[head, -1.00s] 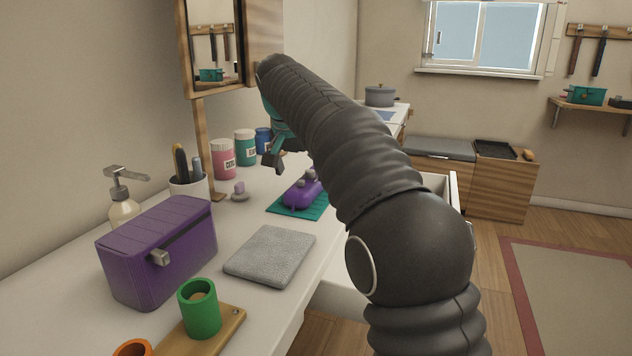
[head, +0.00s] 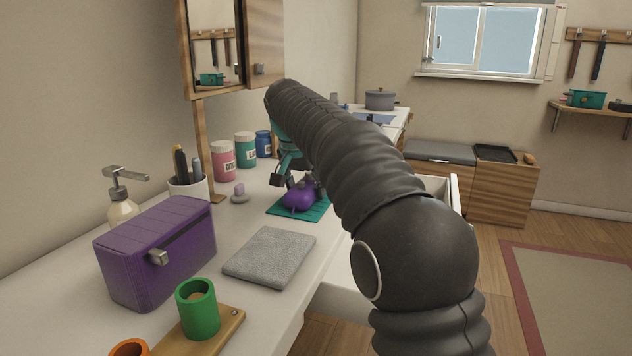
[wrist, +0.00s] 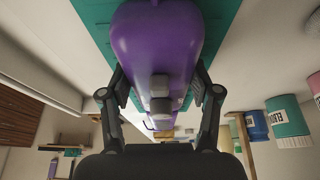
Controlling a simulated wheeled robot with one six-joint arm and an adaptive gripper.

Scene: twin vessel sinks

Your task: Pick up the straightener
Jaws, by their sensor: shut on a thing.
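The straightener appears to be the purple rounded object (head: 299,197) with small grey knobs on top; it lies on a teal mat (head: 318,213) on the counter. My gripper (head: 290,182) is down at it, and my arm hides part of both. In the wrist view, the straightener (wrist: 157,40) runs lengthwise between the two fingers of my gripper (wrist: 158,92). The fingers are shut on its sides. It still appears to be at the mat; I see no clear gap beneath it.
A grey folded towel (head: 270,256), a purple case (head: 157,250) and a green cup (head: 197,308) on a wooden board stand nearer on the counter. Pink (head: 223,161) and teal (head: 245,150) jars stand by the wall behind. An open drawer (head: 352,300) juts out below the counter.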

